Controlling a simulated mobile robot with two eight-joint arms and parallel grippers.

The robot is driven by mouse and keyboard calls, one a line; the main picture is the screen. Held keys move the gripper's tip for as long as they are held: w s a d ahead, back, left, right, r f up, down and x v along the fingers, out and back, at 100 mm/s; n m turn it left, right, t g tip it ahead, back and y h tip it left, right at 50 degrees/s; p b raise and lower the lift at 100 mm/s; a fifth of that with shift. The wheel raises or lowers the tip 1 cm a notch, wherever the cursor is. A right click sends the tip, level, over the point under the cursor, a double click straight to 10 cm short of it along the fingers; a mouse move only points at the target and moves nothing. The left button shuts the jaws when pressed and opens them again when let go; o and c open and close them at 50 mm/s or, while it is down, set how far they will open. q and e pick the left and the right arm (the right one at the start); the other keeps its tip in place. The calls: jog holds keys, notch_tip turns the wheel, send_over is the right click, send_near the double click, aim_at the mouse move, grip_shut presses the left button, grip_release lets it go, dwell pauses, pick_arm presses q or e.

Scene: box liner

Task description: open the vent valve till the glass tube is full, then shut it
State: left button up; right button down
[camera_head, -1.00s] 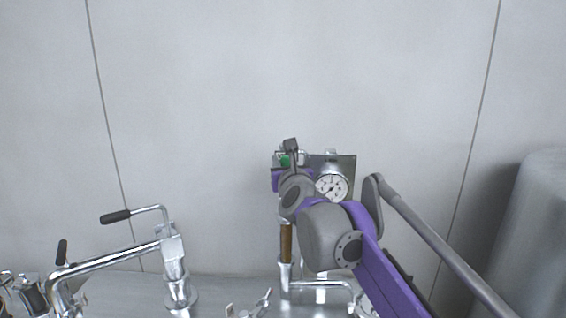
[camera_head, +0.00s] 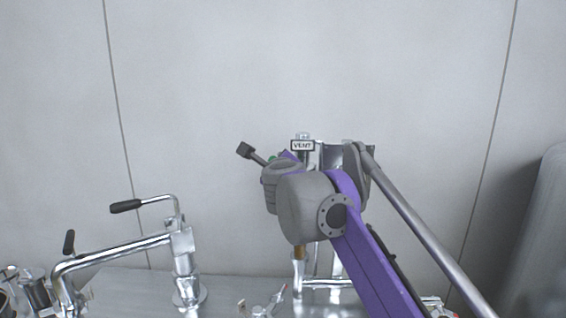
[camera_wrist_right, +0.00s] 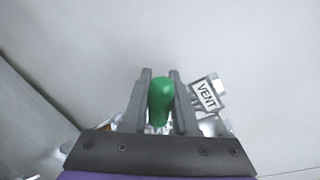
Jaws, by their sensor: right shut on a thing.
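The green vent valve handle (camera_wrist_right: 160,101) stands between the two fingers of my right gripper (camera_wrist_right: 159,104) in the right wrist view, and the gripper is shut on it. In the head view my right wrist covers most of the valve, and only a bit of green (camera_head: 272,158) shows. A VENT label (camera_head: 303,145) is beside it; it also shows in the right wrist view (camera_wrist_right: 206,95). I cannot make out the glass tube or its level. My left gripper is not in view.
A metal plate (camera_head: 332,156) is behind my right arm. A brown upright piece (camera_head: 299,252) shows below my wrist, partly hidden. A bent metal pipe with dark-handled levers (camera_head: 125,206) stands at left. A grey cylinder (camera_head: 545,230) is at the right edge.

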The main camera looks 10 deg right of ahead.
jog(key=shift+w+a+f+n+g+h, duration=0.15)
jog(key=shift+a+f+n+h, duration=0.15)
jog(key=shift+f+n, duration=0.7)
jog(key=shift+a+f+n+g+h, duration=0.15)
jog(key=shift+f+n+h, duration=0.15)
jog(key=shift+f+n, duration=0.7)
jog(key=shift+w+a+f+n+g+h, duration=0.1)
jog(key=shift+a+f+n+h, duration=0.35)
jog(key=shift+n, duration=0.95)
jog(key=shift+d+f, duration=0.15)
jog(key=shift+d, duration=0.05)
jog(key=c, duration=0.7)
grip_release()
jog(key=shift+s, duration=0.1)
jog(key=v, duration=1)
jog(key=shift+s, duration=0.4)
jog(key=shift+r+y, duration=0.25)
